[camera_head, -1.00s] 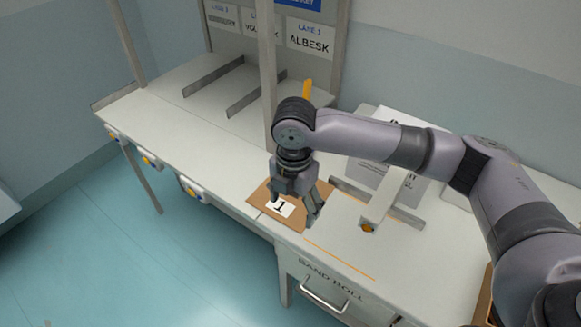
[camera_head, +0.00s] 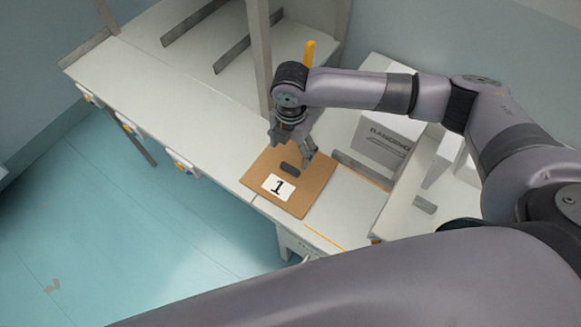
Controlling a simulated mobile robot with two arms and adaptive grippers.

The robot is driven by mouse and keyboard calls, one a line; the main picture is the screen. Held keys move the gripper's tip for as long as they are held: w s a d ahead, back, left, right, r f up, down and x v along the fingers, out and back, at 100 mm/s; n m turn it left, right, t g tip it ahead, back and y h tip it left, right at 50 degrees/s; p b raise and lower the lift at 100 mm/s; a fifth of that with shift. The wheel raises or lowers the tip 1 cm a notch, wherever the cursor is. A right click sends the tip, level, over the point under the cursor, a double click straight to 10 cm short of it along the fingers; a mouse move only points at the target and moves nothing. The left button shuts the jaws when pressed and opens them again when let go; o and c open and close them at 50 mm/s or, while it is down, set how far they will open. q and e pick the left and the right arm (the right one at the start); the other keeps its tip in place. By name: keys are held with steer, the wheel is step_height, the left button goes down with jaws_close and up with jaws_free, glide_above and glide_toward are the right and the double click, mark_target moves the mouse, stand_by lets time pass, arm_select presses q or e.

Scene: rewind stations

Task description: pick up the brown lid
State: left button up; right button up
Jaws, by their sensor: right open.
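The brown lid (camera_head: 312,187) is a flat square board on the white bench, with a white label marked "1" and a dark grey handle (camera_head: 289,168) on top. My right gripper (camera_head: 296,151) is open above the lid's back part, close to the handle. It holds nothing. I cannot tell whether a fingertip touches the handle. My left gripper is not in view.
A white box (camera_head: 384,141) with printing stands right of the lid, behind a low grey rail (camera_head: 362,168). A grey upright post (camera_head: 259,58) rises behind my gripper. The bench top (camera_head: 205,125) left of the lid is clear.

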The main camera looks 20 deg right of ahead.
mark_target(290, 167)
steer(key=f, duration=0.3)
steer(key=shift+w, duration=0.2)
steer(key=shift+s+a+f+p, duration=0.1)
steer(key=shift+f+p, duration=0.1)
steer(key=shift+p, duration=0.2)
steer(key=f, duration=0.1)
steer(key=f+p, duration=0.1)
steer(key=f, duration=0.2)
steer(key=shift+s+a+f+p, duration=0.1)
steer(key=shift+s+f+p, duration=0.2)
steer(key=shift+f+p, duration=0.1)
steer(key=shift+c, duration=0.4)
steer(key=c, duration=0.4)
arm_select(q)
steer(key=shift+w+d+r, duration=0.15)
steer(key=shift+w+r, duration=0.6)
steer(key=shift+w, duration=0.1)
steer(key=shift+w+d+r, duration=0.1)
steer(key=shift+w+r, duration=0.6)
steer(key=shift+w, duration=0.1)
arm_select(e)
steer(key=c, duration=0.8)
steer(key=shift+o, duration=0.2)
